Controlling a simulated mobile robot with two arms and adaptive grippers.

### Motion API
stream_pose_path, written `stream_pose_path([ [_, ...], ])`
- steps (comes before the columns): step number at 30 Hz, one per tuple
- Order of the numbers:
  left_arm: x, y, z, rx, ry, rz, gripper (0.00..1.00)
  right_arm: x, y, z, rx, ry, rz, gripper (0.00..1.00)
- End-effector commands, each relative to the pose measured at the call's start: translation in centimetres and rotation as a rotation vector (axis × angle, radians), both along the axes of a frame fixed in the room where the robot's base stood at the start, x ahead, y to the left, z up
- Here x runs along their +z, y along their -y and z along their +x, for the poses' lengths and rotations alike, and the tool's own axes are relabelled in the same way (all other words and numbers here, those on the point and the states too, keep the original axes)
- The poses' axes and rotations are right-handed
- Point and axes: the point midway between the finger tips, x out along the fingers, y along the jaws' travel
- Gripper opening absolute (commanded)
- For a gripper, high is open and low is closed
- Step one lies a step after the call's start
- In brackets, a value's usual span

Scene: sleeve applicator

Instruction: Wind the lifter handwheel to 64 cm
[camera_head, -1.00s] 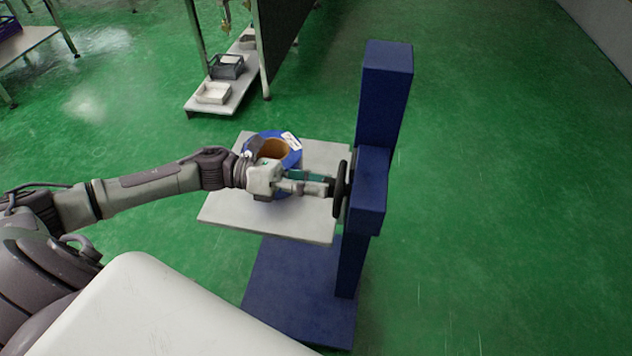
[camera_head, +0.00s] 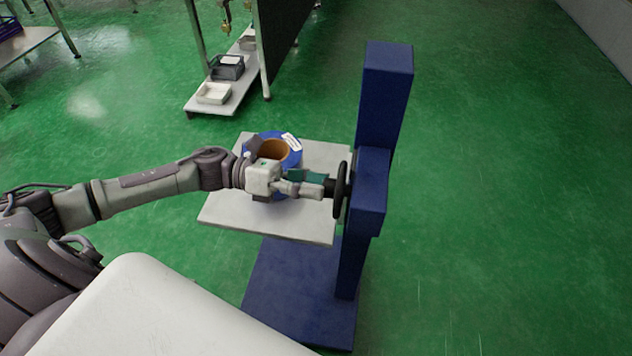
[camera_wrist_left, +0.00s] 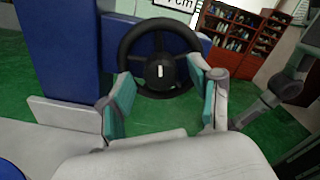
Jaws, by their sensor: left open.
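The black handwheel (camera_head: 341,189) is mounted on the side of the blue lifter column (camera_head: 386,95). In the left wrist view the handwheel (camera_wrist_left: 160,58) faces me, with spokes and a white mark on its hub. My left gripper (camera_head: 322,187) is at the wheel. Its teal-padded fingers (camera_wrist_left: 163,98) are apart, one on each side of the hub, and nothing is clamped between them. My right gripper is not in view.
The lifter's grey platform (camera_head: 225,212) carries a blue roll with a brown core (camera_head: 273,150) beneath my left arm. A blue base (camera_head: 300,290) lies below. A shelf rack (camera_head: 226,95) with bins stands behind. The green floor at right is clear.

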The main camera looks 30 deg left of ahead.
Motion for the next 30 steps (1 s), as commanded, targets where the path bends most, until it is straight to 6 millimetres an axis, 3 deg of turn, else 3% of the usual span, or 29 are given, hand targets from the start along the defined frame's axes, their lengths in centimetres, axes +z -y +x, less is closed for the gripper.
stream_pose_path([
  [12, -0.2, -7.6, -2.1, 0.004, -0.004, 0.005, 0.64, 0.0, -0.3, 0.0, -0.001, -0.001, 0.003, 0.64],
  [18, -0.1, -10.4, -2.9, 0.002, -0.002, 0.002, 0.64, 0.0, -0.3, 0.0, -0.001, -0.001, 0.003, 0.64],
  [30, 0.0, -11.3, -3.2, 0.001, 0.001, 0.0, 0.64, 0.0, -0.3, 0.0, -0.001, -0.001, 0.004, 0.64],
])
